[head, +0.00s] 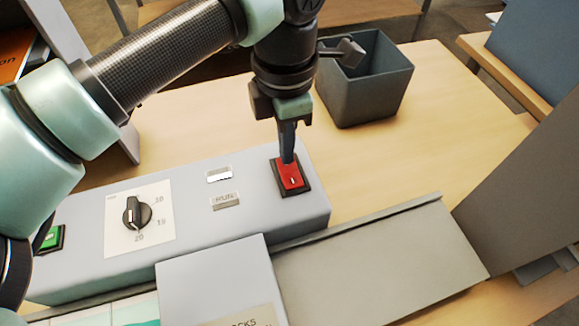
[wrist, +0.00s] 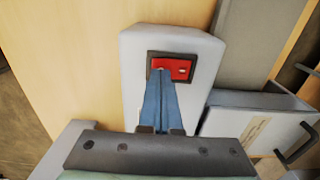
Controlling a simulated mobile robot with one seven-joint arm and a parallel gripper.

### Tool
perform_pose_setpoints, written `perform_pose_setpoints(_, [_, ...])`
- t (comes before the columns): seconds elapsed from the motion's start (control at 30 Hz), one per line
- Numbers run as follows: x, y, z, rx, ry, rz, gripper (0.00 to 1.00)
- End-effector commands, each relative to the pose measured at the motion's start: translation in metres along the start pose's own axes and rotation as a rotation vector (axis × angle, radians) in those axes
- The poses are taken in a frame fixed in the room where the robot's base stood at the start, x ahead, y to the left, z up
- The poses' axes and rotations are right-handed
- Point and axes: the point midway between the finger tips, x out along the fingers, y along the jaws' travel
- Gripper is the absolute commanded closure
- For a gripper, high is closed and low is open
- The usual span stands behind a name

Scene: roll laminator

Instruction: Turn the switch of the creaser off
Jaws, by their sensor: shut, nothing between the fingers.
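The creaser (head: 100,225) is a long light-grey box on the wooden table, with a control panel on top. Its switch is a red rocker (head: 293,179) in a black frame near the panel's right end. The switch also shows in the wrist view (wrist: 183,69), near the top of the picture. My gripper (head: 288,160) is shut and points down, with its fingertips at the far part of the red rocker, touching it or just above. In the wrist view, my gripper's blue fingers (wrist: 160,78) cover part of the rocker's left half.
A black dial (head: 137,213), a green button (head: 50,239) and small label plates (head: 226,200) are on the same panel. A dark grey bin (head: 365,85) stands behind. A flat grey tray (head: 385,265) lies in front at right. The table right of the bin is clear.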

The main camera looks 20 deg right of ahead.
Motion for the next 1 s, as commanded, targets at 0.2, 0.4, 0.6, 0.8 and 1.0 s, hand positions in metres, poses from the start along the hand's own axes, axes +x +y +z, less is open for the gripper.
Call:
perform_pose_setpoints(0.2, [0.004, 0.000, 0.000, 0.000, 0.000, 0.000, 1.00])
perform_pose_setpoints(0.4, [0.007, 0.000, 0.000, 0.000, 0.000, 0.000, 1.00])
perform_pose_setpoints(0.6, [0.010, 0.000, 0.000, 0.000, 0.000, 0.000, 1.00])
perform_pose_setpoints(0.8, [0.013, 0.000, 0.000, 0.000, 0.000, 0.000, 1.00])
perform_pose_setpoints(1.0, [0.009, 0.000, 0.000, 0.000, 0.001, 0.000, 1.00])
